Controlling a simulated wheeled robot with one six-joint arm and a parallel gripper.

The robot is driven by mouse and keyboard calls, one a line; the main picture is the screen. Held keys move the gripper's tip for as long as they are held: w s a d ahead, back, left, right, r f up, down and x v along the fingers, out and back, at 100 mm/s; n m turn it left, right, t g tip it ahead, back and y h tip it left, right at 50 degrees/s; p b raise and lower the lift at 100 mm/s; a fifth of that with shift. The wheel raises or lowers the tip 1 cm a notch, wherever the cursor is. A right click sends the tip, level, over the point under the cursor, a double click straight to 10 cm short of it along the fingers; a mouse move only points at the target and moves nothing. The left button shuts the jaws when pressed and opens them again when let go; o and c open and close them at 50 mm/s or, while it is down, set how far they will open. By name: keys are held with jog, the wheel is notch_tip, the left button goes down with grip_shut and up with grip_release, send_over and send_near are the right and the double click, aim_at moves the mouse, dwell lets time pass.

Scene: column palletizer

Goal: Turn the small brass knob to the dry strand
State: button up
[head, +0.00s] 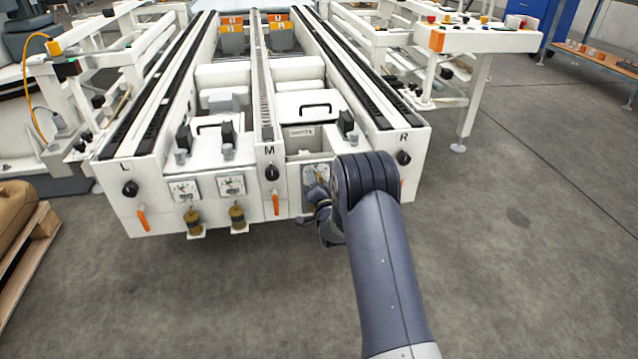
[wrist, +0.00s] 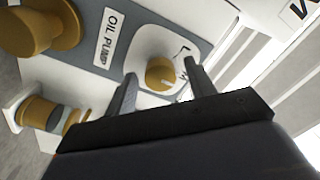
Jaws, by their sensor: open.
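The small brass knob (wrist: 160,74) sits on a white rounded plate (wrist: 146,48) in the wrist view. A pale mark shows at its lower right edge. My gripper (wrist: 159,69) is open, with one finger on each side of the knob. I cannot tell whether either finger touches it. In the head view my gripper (head: 322,203) is at the machine's front panel below the M and R rails, and my arm hides part of the panel there.
An "OIL PUMP" label (wrist: 108,38) and a larger brass knob (wrist: 42,28) are left of the small knob. Another brass fitting (wrist: 36,114) is below. Orange-handled levers (head: 143,218) and brass fittings (head: 237,217) line the machine front. A loaded pallet (head: 30,245) stands left; the right floor is clear.

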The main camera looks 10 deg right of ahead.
jog(key=shift+s, duration=0.1)
jog(key=s+p, duration=0.3)
jog(key=s, duration=0.7)
jog(key=shift+s, duration=0.35)
jog(key=w+b, duration=0.3)
jog(key=w, duration=0.8)
jog(key=shift+s, duration=0.1)
